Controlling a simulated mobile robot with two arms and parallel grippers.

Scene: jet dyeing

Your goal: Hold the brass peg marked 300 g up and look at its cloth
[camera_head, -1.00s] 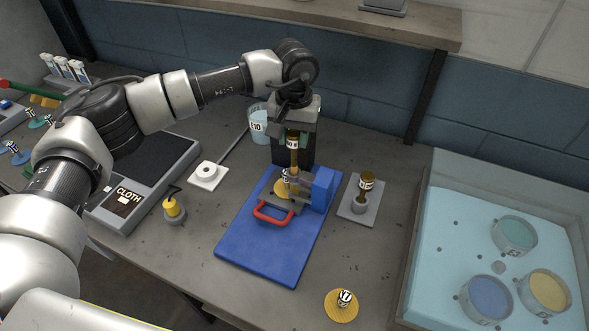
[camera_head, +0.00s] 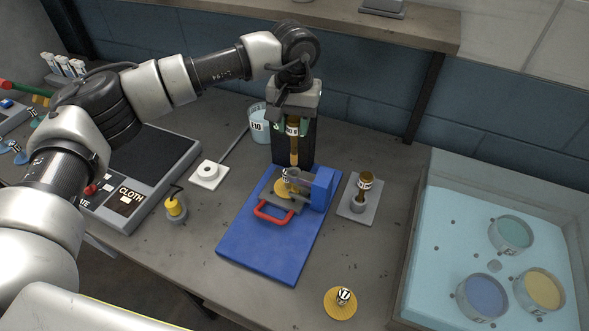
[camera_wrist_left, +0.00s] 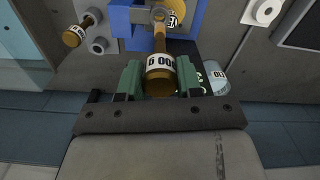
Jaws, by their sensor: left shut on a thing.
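My left gripper (camera_head: 291,127) is shut on a brass peg (camera_head: 295,150) and holds it upright, its lower end just above the blue clamp stand (camera_head: 322,188). In the left wrist view the peg (camera_wrist_left: 160,78) sits between the green fingers; its white label is upside down and reads partly as "00 g". A grey ring (camera_head: 292,175) and a yellow disc with a label (camera_head: 281,188) are at the clamp below. No cloth can be made out on the peg. A second brass peg (camera_head: 365,182) stands in a holder on a grey plate to the right. My right gripper is out of view.
The blue base has a red handle (camera_head: 270,212) at its front. A beaker (camera_head: 258,122) stands behind left. A scale marked CLOTH (camera_head: 125,198) is at left, a yellow-topped weight (camera_head: 174,206) nearby. A water bath (camera_head: 455,215) with several cups is right. A yellow disc (camera_head: 341,303) lies in front.

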